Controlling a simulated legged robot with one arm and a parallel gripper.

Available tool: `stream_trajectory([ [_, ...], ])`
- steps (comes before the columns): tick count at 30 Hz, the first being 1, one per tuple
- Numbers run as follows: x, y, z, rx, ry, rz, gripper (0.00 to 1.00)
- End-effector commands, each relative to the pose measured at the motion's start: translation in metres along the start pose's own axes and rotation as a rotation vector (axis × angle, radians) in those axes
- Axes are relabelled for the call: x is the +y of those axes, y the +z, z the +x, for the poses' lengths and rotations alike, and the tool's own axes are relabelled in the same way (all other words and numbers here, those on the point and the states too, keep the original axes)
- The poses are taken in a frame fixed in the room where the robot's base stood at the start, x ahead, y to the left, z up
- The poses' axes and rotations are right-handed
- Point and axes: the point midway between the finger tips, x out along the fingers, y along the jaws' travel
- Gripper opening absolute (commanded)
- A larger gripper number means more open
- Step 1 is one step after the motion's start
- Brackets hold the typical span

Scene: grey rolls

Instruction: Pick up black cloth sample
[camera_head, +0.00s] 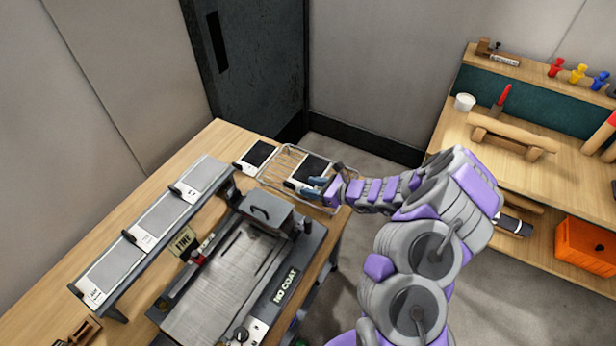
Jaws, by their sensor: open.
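A black cloth sample (313,168) on a white card lies in a wire tray (276,173) at the far end of the wooden bench. A second black sample (258,154) on a white card lies on the bench just left of the tray. My gripper (309,188) is over the front right part of the tray, open, with its blue-grey fingers at the near edge of the sample in the tray. It partly covers that card. I cannot tell whether the fingers touch it.
A grey machine (235,275) marked "NO COAT" stands in front of the tray. A raised rack (159,221) with several grey samples runs along the left. A shelf unit (540,150) with tools and an orange bin (586,246) stand at the right.

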Motion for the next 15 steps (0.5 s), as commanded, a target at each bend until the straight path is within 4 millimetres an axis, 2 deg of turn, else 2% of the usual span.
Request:
stream_trajectory([
  [5,0.003,0.001,0.013,0.001,0.001,-0.003,0.43],
  [10,0.007,0.002,0.039,0.003,0.004,-0.006,0.43],
  [15,0.006,0.002,0.055,0.0,0.001,-0.003,0.43],
])
